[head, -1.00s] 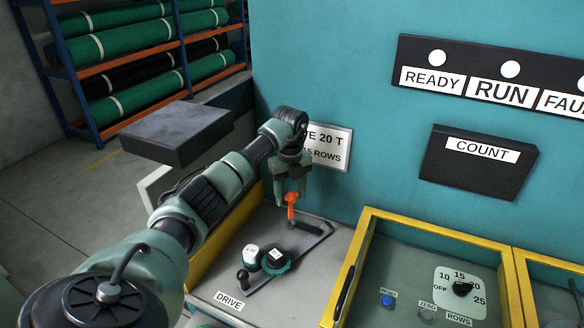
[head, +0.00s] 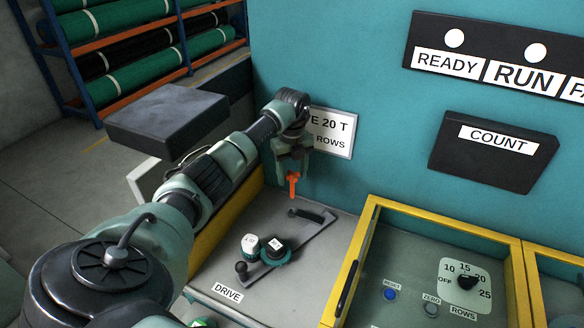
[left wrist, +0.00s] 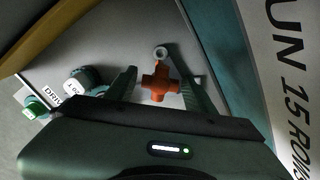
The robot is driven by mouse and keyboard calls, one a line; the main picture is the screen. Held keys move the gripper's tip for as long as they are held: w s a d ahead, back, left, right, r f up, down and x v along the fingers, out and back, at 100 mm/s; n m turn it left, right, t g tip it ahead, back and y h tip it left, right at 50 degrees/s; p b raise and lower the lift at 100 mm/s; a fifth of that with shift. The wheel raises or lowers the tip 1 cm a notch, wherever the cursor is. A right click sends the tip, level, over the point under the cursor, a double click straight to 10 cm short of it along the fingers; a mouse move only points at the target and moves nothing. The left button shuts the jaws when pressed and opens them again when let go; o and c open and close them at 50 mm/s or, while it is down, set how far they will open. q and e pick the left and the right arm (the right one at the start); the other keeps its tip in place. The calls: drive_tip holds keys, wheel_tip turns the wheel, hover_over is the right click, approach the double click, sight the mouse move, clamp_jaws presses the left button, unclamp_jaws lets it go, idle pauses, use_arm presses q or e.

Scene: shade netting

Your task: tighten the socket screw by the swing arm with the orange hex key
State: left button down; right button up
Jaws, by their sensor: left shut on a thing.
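My left gripper (head: 293,165) points down above the drive bay, shut on the orange hex key (head: 293,184). In the left wrist view the key's orange cross-shaped handle (left wrist: 160,84) sits between the two fingers (left wrist: 160,92). The swing arm (head: 318,232) is a flat grey plate below the key, with a dark rounded piece near its far end. A small round grey part (left wrist: 161,52) shows just beyond the handle in the wrist view; I cannot tell whether it is the socket screw. The key's tip is not clear. My right gripper is out of view.
A white-topped wheel (head: 250,243), a green gear (head: 276,252) and a dark knob (head: 241,267) stand at the plate's near end. A yellow-framed panel (head: 371,215) is to the right. The teal wall (head: 375,130) rises behind. A dark block (head: 168,115) is at left.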

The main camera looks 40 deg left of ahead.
sight(292, 193)
use_arm(q)
drive_tip(key=shift+w+a+f, duration=0.15)
drive_tip(key=shift+f, duration=0.65)
drive_tip(key=shift+f, duration=0.15)
drive_tip(key=shift+f+b, duration=1.35)
drive_tip(key=shift+f, duration=0.45)
drive_tip(key=shift+f+b, duration=0.85)
drive_tip(key=shift+f, duration=0.45)
drive_tip(key=shift+c, duration=2.2)
unclamp_jaws()
